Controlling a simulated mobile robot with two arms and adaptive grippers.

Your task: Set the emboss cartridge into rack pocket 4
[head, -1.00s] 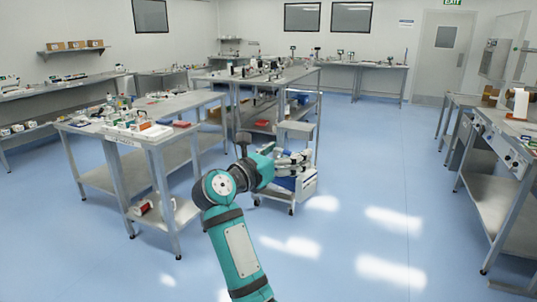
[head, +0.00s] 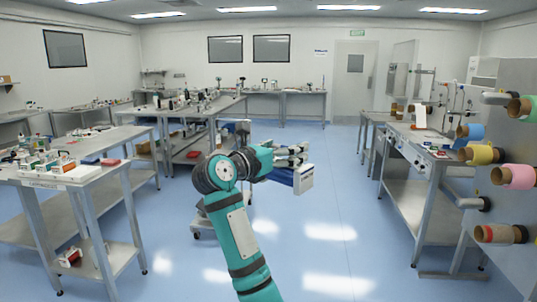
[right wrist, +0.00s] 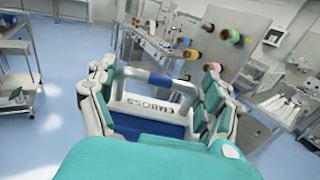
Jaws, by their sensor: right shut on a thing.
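The emboss cartridge (right wrist: 152,108) is blue and white, with a white handle frame and EMBOSS lettering that shows upside down in the right wrist view. My right gripper (right wrist: 155,90) is shut on it, with teal and white fingers on both sides. In the head view, the right gripper (head: 294,155) holds the cartridge (head: 303,179) out in front of me, above the floor and clear of the tables. My left gripper is not in view. I cannot make out rack pocket 4 in either view.
A left table (head: 75,173) carries several small items and a red piece. A wheeled cart (head: 207,218) stands behind my arm. A right bench (head: 415,155) and a stand with coloured rolls (head: 520,176) line the right side. Open blue floor (head: 335,215) lies between.

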